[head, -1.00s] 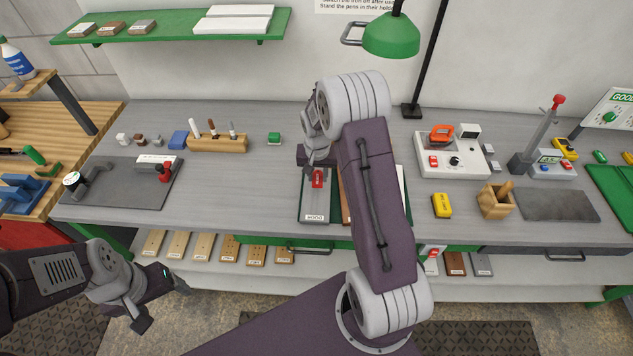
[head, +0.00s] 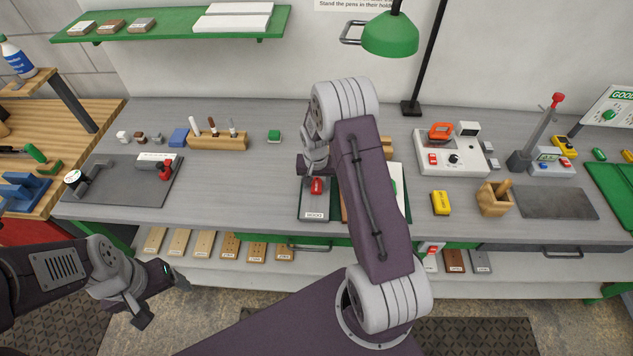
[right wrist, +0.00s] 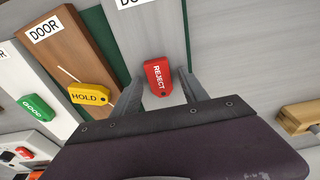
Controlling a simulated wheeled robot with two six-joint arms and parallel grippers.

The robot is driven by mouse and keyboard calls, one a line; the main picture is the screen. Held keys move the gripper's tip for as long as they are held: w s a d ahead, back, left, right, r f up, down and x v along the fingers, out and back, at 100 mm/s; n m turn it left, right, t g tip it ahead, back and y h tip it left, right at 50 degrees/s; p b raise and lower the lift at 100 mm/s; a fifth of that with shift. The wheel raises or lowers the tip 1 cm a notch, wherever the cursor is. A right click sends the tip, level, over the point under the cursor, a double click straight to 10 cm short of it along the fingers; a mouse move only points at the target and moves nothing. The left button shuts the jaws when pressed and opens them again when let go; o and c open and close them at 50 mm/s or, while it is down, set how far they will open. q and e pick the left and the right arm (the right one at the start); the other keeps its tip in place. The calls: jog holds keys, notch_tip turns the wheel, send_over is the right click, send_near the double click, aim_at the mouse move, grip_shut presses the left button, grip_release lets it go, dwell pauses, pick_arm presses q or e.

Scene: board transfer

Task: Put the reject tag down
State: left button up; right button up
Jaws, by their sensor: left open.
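The red reject tag (head: 316,186) is over the grey door board (head: 307,206), the leftmost of the boards on the bench. In the right wrist view, the tag (right wrist: 158,77) shows its label "REJECT" upward. My right gripper (right wrist: 160,76) points down at it, with one finger on each side and narrow gaps beside the tag, so it looks open. In the head view, my right gripper (head: 312,168) is just above the board, partly hidden by its own wrist. My left gripper (head: 162,304) is open and empty, in front of the bench.
The yellow hold tag (right wrist: 91,95) is on the brown board (right wrist: 62,52). The green good tag (right wrist: 36,107) is on the white board. A pen holder (head: 217,142), a switch box (head: 452,155) and a green lamp (head: 391,36) stand nearby. Bare bench lies left of the grey board.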

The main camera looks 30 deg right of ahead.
aim_at(316, 190)
jog(key=shift+r, duration=0.35)
notch_tip(316, 190, up, 12)
jog(key=s+a, duration=0.1)
jog(key=s, duration=0.1)
jog(key=s+a+f+n+b, duration=0.1)
jog(key=s+a+n, duration=0.2)
jog(key=s+a, duration=0.2)
jog(key=s+a+f+n+y+b, duration=0.1)
jog(key=s+a, duration=0.4)
jog(key=s, duration=0.7)
jog(key=shift+f+n+b, duration=0.55)
jog(key=shift+f+n, duration=0.05)
jog(key=shift+n, duration=0.5)
jog(key=shift+a, duration=0.1)
